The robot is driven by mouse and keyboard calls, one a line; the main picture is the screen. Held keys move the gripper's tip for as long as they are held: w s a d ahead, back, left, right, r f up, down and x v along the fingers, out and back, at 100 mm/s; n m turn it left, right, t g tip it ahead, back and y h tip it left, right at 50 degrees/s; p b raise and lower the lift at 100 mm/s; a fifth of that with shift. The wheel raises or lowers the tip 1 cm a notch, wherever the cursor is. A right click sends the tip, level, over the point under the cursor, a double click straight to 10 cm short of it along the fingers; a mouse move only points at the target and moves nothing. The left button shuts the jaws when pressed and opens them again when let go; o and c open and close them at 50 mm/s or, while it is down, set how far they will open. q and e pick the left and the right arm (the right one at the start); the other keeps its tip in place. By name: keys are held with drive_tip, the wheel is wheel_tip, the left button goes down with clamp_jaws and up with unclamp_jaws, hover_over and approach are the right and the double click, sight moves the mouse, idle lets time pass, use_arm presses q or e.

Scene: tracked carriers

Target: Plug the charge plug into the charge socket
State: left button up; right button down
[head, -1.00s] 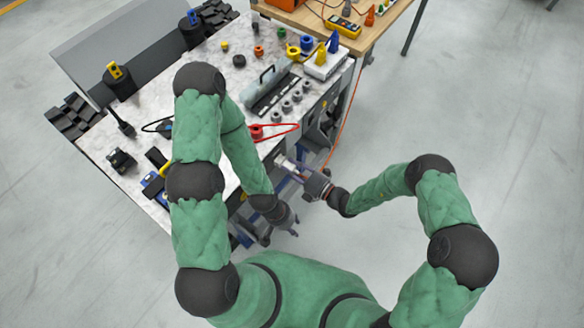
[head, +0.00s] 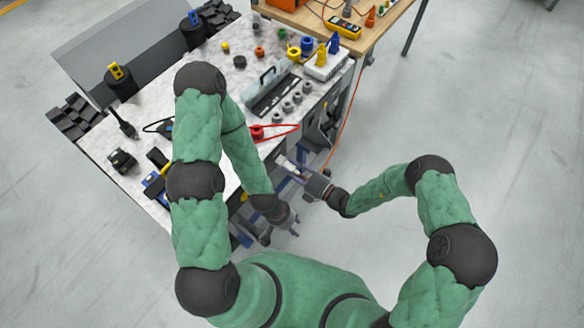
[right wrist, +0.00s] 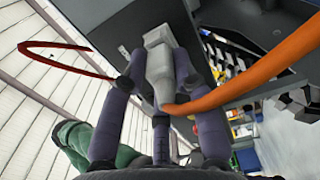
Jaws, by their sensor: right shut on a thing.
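The charge plug (right wrist: 160,75) is a light grey body with a thick orange cable (right wrist: 250,78) leaving its near end. My right gripper (right wrist: 154,62) is shut on it, with a finger along each side. The plug's far end meets the dark grey bench side panel (right wrist: 108,28) or sits very close to it. The charge socket is not clearly visible, and I cannot tell whether the plug is seated. In the head view my right gripper (head: 288,168) is at the bench's front side. My left gripper (head: 291,224) hangs lower, away from the plug; its jaw opening is unclear.
The marbled bench top (head: 225,75) carries a grey carrier with a handle (head: 268,75), several grey rings and a red cable loop (head: 280,132). A wooden table (head: 385,25) stands at the back right. The floor at right is clear.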

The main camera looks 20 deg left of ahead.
drive_tip(key=shift+w+a, duration=0.1)
drive_tip(key=shift+a, duration=0.2)
idle(0.4)
drive_tip(key=c, duration=0.9)
unclamp_jaws()
drive_tip(key=shift+d, duration=0.1)
drive_tip(key=v, duration=1.1)
drive_tip(key=shift+d+r, duration=0.1)
drive_tip(key=shift+d, duration=0.3)
drive_tip(key=shift+s, duration=0.2)
